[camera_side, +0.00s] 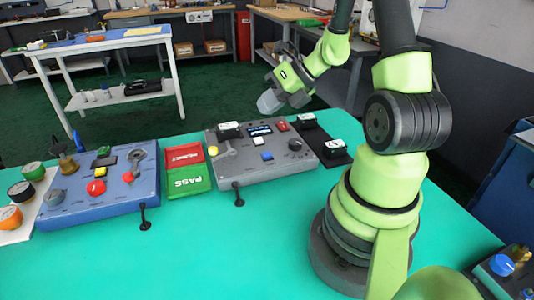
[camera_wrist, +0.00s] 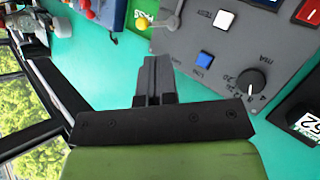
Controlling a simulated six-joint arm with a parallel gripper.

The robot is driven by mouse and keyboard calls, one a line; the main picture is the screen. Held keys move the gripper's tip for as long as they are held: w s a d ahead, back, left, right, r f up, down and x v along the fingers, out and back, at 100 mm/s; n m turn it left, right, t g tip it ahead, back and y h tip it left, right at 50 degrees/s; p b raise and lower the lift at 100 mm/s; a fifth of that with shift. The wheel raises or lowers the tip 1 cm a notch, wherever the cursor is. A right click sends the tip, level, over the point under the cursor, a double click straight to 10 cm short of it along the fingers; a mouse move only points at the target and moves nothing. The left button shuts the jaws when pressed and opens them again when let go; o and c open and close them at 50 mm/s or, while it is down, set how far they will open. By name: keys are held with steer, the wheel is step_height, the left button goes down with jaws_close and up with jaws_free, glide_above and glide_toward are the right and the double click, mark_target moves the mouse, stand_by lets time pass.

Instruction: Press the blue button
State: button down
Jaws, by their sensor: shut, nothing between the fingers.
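In the wrist view the blue button (camera_wrist: 204,60) lies right of my fingertips, between the white square button and the black dial. My gripper (camera_side: 270,101) is in the air above the back of the panel, apart from the button. In the wrist view my gripper (camera_wrist: 152,65) shows its fingers together, with nothing between them.
The panel also carries a black dial (camera_wrist: 250,82), a white button (camera_wrist: 223,20), a yellow-tipped lever (camera_side: 225,149) and a red button (camera_side: 282,126). A blue control box (camera_side: 110,205) and red and green bins (camera_side: 188,180) stand to the left.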

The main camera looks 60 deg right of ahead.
mark_target(268, 152)
steer(key=shift+f, duration=4.4)
steer(key=shift+f, duration=0.15)
steer(key=shift+f, duration=0.25)
steer(key=shift+f, duration=0.4)
steer(key=shift+r, duration=0.85)
steer(key=shift+r, duration=2.45)
